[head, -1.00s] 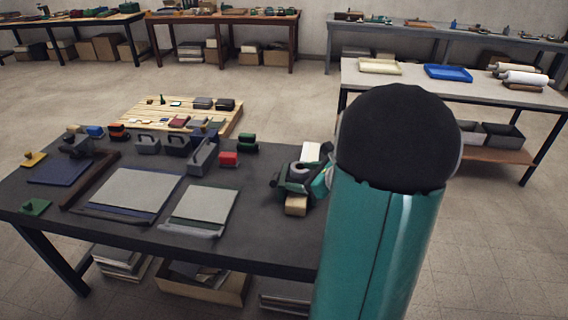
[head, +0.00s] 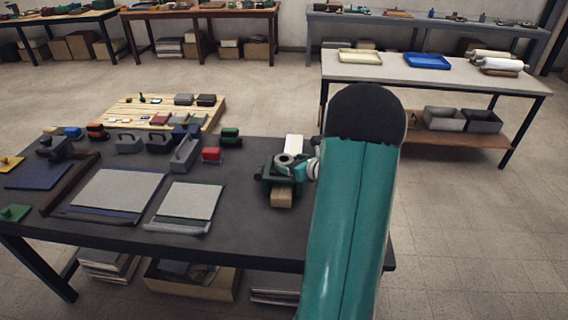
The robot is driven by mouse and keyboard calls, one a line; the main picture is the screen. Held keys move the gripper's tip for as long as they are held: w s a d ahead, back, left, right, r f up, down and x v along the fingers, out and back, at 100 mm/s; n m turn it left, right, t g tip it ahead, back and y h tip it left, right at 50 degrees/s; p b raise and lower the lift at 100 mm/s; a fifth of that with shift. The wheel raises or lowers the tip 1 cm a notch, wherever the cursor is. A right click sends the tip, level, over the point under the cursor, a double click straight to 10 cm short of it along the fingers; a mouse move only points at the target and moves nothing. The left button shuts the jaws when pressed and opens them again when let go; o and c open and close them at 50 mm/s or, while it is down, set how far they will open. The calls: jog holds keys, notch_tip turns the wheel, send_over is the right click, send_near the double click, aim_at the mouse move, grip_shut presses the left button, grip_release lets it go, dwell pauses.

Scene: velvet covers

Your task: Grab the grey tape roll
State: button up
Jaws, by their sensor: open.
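The grey tape roll (head: 284,159) appears as a small grey ring near the right side of the dark table (head: 245,222). My gripper (head: 277,175), dark with teal parts, is right at it and low over the table. The gripper is open. It partly covers the roll, and I cannot tell whether the fingers are around the roll or just above it. My teal arm hides the table's right end.
A tan block (head: 282,197) and a white block (head: 294,144) sit close to the gripper. Bare tabletop shows between the pads and gripper.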

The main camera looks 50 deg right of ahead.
aim_at(288, 161)
jog(key=x, duration=0.3)
jog(key=shift+w+f, duration=0.15)
jog(key=shift+f, duration=0.05)
jog(key=c, duration=0.7)
jog(key=shift+c, duration=0.2)
